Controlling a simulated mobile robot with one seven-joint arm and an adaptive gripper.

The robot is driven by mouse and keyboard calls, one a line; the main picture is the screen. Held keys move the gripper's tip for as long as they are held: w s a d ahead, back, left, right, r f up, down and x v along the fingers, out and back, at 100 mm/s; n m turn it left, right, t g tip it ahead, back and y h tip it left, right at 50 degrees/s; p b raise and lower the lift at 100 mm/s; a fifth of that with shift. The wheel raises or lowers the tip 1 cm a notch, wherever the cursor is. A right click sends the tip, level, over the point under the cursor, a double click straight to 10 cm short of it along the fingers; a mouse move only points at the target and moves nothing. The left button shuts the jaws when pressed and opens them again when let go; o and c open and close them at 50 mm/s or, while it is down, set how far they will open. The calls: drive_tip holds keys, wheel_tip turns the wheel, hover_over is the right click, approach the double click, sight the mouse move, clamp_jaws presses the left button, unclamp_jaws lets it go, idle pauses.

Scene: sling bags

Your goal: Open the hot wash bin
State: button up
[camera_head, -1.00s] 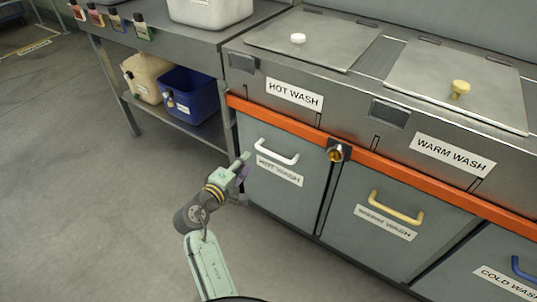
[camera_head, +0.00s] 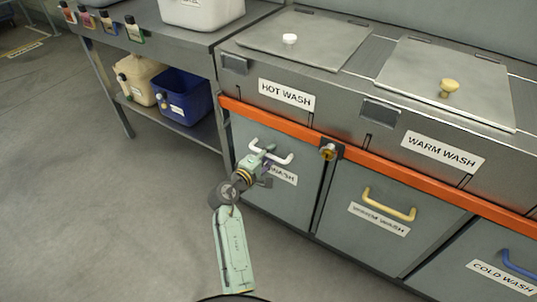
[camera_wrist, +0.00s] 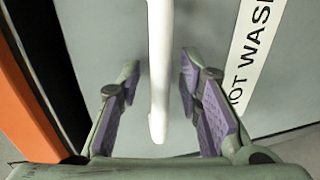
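The hot wash bin (camera_head: 300,205) is a grey front panel with a white bar handle (camera_head: 287,158) and a HOT WASH label that my arm partly covers. The bin front is flush with its neighbour. In the wrist view the white handle (camera_wrist: 160,70) runs up and down the picture between my two purple-padded fingers. My gripper (camera_wrist: 160,85) is open, with a gap on each side of the handle. In the head view my gripper (camera_head: 266,156) is at the handle's left and middle part.
An orange rail (camera_head: 380,165) runs above the bins, with a brass-coloured fitting (camera_head: 328,151) right of the hot wash bin. The warm wash bin has a yellow handle (camera_head: 390,205). A shelf at left holds a blue tub (camera_head: 184,98). The floor in front is clear.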

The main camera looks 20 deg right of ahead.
drive_tip(key=shift+c, duration=0.5)
clamp_jaws()
idle(0.4)
